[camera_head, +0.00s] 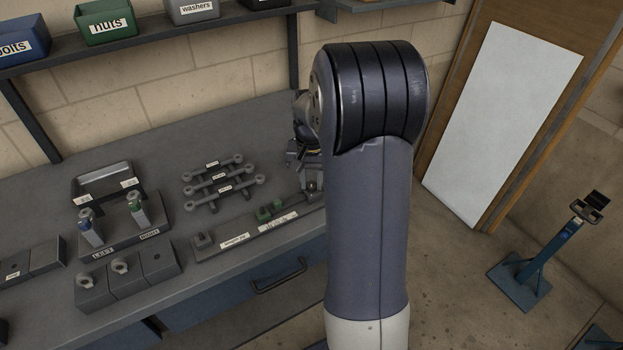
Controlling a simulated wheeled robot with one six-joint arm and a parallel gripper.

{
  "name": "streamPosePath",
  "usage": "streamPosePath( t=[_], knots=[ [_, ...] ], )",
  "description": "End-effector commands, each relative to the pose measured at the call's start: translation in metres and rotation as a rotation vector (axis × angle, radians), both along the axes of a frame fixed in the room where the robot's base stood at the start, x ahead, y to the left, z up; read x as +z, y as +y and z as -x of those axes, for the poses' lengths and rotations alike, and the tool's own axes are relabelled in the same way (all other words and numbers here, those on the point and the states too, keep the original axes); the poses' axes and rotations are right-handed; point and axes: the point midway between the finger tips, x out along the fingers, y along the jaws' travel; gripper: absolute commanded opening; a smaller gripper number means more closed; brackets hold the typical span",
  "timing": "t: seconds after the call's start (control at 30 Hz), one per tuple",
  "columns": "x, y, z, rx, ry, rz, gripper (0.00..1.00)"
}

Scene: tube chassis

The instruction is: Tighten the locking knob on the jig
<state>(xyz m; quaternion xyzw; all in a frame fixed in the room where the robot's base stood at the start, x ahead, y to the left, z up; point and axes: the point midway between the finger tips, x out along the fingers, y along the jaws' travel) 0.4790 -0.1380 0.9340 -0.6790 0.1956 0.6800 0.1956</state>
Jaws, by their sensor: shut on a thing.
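The jig (237,239) is a long, low dark bar near the bench's front edge, with white labels along it and green blocks (268,211) on its right half. My gripper (309,178) is at the jig's right end, pointing down, partly hidden behind my own arm. It is shut on the dark locking knob (311,188) there. The fingertips are small and dark, so the exact grip on the knob is hard to make out.
Several labelled rods (220,181) lie on a rack behind the jig. A LEFT/RIGHT stand (125,238) with blue and green-banded parts is to the left. Dark blocks (128,277) sit in front of it. A shelf (160,37) with bins hangs above.

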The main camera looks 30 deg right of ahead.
Motion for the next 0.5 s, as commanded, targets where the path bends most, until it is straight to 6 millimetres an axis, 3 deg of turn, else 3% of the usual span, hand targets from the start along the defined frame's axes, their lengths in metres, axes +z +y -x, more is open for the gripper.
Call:
streamPosePath(
  t=[0.17, 0.2, 0.43, 0.5],
  knots=[
    [0.0020, -0.0004, -0.0014, 0.001, -0.006, 0.002, 0.02],
    [0.0021, -0.0004, -0.0014, 0.001, -0.006, 0.002, 0.28],
    [0.0011, -0.0003, -0.0008, 0.001, -0.003, 0.001, 0.47],
    [0.0009, -0.0002, -0.0006, 0.001, -0.003, 0.001, 0.47]
  ],
)
